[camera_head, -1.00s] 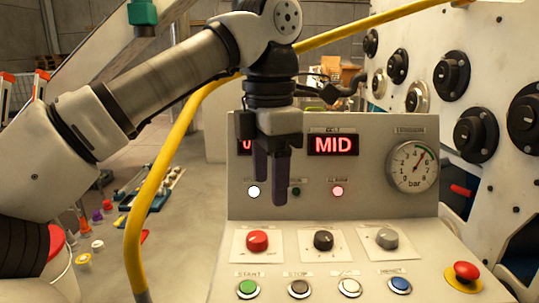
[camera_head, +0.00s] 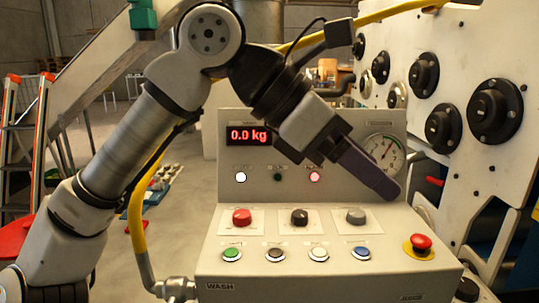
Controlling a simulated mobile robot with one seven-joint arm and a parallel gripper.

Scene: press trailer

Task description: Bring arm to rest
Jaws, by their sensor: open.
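My arm rises from the lower left and bends at an elbow near the top. My gripper (camera_head: 388,188) points down and to the right in front of the control panel (camera_head: 230,205). Its dark fingers overlap in this view, and no object shows in them. The gripper covers the right-hand display and part of the round gauge (camera_head: 387,150). The left display (camera_head: 249,133) reads 0.0 kg. I cannot tell how far the fingers are from the panel face.
A red knob (camera_head: 241,217), a black knob (camera_head: 299,217), a grey knob (camera_head: 356,216) and several push buttons sit below the gripper. A red emergency button (camera_head: 421,243) is at right. A yellow pipe (camera_head: 139,225) runs behind my arm. A white machine wall (camera_head: 470,65) stands at right.

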